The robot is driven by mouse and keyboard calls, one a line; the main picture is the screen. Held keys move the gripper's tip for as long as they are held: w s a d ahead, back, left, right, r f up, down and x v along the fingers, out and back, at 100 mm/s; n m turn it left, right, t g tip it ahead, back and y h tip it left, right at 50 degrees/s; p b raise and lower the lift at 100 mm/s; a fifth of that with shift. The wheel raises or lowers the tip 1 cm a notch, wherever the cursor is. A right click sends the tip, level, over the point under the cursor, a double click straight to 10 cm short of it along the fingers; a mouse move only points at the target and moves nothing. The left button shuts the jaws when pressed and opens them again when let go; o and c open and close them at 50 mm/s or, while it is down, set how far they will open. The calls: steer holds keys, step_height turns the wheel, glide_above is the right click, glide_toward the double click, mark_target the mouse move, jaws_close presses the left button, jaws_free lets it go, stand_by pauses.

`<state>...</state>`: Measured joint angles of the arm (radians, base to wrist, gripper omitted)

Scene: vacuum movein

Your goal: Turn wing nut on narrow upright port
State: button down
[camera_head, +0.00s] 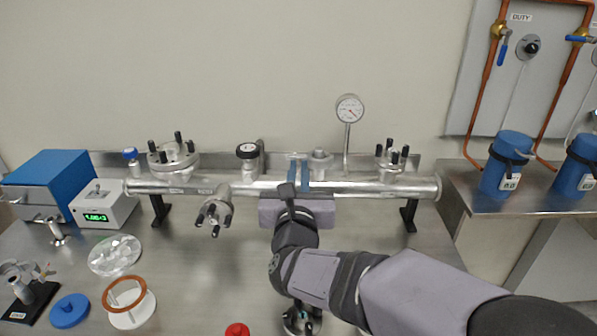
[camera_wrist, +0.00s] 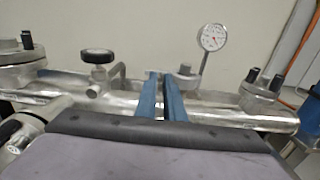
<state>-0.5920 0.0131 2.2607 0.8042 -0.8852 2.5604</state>
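The short narrow upright port (camera_head: 320,160) stands on the long steel pipe, left of the gauge. My gripper (camera_head: 298,163) reaches over the pipe just left of this port. Its two blue fingers (camera_wrist: 161,80) stand a small way apart, pointing away from me. A small pale part shows around the fingertips, but I cannot make out the wing nut or whether the fingers touch it.
A black-knobbed valve (camera_head: 248,153) stands left of my gripper. A round gauge (camera_head: 349,109) and a flange with black-capped studs (camera_head: 392,160) stand to the right. A wider studded flange (camera_head: 173,156) is far left. A forward-facing studded port (camera_head: 214,212) juts over the bench.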

steer(key=shift+f+n+b, duration=0.1)
steer(key=shift+n+b, duration=0.2)
steer(key=n+b, duration=0.3)
steer(key=n, duration=0.5)
steer(key=shift+a+n, duration=0.15)
steer(key=shift+n, duration=0.15)
stand_by(0.5)
steer(key=c, duration=2.2)
jaws_free()
steer(key=shift+s, duration=0.15)
steer(key=shift+s+b, duration=0.3)
steer(key=shift+s, duration=3.25)
